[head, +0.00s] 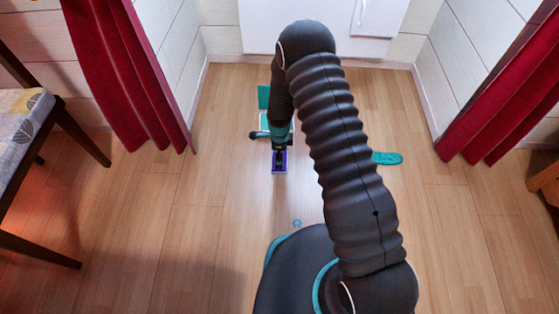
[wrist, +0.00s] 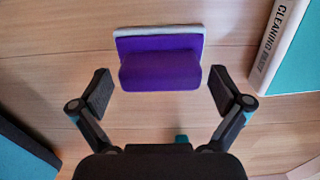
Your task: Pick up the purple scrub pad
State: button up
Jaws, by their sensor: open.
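The purple scrub pad (wrist: 160,62) lies on the wooden floor, with a pale grey layer along its far edge and a raised purple block on top. In the head view the pad (head: 284,170) shows as a small purple patch, partly covered by my gripper (head: 279,150). In the wrist view my gripper (wrist: 159,80) is open, one finger on each side of the pad's near part. Gaps show between both fingers and the pad. Nothing is held. The height of the fingertips above the floor is hard to tell.
A teal flat item (head: 387,158) lies on the floor to the right. Red curtains (head: 120,70) and a chair (head: 25,125) flank the open floor.

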jog(key=c, duration=1.1)
jog(key=shift+r, duration=0.1)
jog(key=shift+r, duration=0.65)
notch_tip(320, 180, up, 3)
jog(key=shift+p, duration=0.5)
jog(key=s+d+r, duration=0.1)
jog(key=d+r, duration=0.1)
jog(key=d, duration=0.1)
jog(key=s+d+r, duration=0.1)
jog(key=d+r, duration=0.1)
jog(key=d, duration=0.2)
jog(key=s+d+r+p, duration=0.1)
jog(key=d+r, duration=0.1)
jog(key=d, duration=0.2)
jog(key=shift+d+r, duration=0.15)
jog(key=shift+r, duration=0.1)
